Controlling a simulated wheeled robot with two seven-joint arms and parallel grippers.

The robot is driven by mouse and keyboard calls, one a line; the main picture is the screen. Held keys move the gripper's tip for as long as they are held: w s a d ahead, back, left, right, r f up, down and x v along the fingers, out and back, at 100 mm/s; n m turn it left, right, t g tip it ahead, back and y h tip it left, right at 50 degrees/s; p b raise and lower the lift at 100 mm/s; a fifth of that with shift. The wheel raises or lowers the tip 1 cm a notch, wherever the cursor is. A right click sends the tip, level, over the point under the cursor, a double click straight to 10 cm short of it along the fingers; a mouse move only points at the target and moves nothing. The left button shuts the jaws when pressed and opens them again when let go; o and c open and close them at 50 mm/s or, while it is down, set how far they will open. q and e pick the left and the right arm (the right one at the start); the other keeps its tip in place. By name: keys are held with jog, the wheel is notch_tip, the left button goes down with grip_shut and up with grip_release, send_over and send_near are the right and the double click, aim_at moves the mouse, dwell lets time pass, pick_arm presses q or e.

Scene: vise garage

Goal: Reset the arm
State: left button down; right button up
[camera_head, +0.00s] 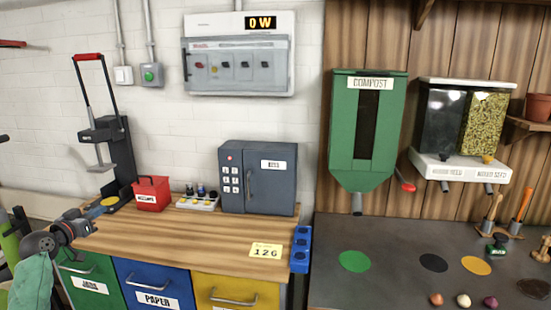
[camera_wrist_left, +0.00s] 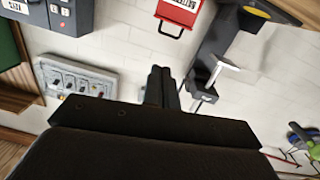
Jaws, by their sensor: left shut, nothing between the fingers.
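My left gripper (camera_head: 88,227) is at the lower left in the head view, by the left end of the wooden workbench (camera_head: 205,232). Its fingers also show in the left wrist view (camera_wrist_left: 160,82), closed together with nothing between them. It is apart from the red box and the grey safe. My right gripper is in neither view.
On the bench stand a black press with a red handle (camera_head: 107,140), a red box (camera_head: 151,194) and a grey safe (camera_head: 258,178). A green compost dispenser (camera_head: 340,140) hangs at right. The bench front is mostly clear.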

pick_arm(q)
jog(key=s+d+f+g+y, duration=0.2)
jog(key=s+d+f+g, duration=0.4)
jog(key=d+f, duration=0.55)
jog(key=s+d+f+g+y, duration=0.1)
jog(key=s+d+f+g, duration=0.3)
jog(key=s+d+f, duration=0.8)
jog(key=s+d+f+g, duration=0.1)
jog(key=s+d+f, duration=0.3)
jog(key=s+d, duration=0.4)
jog(key=s+d+f+m+g+h+p, duration=0.1)
jog(key=s+d+f, duration=0.3)
jog(key=s+d, duration=0.4)
jog(key=s+d+f+m+g+h+p, duration=0.1)
jog(key=s+d+f+g, duration=0.2)
jog(key=s+d, duration=0.5)
jog(key=s+f, duration=0.1)
jog(key=s, duration=0.2)
jog(key=shift+s+f, duration=0.2)
jog(key=shift+s, duration=0.1)
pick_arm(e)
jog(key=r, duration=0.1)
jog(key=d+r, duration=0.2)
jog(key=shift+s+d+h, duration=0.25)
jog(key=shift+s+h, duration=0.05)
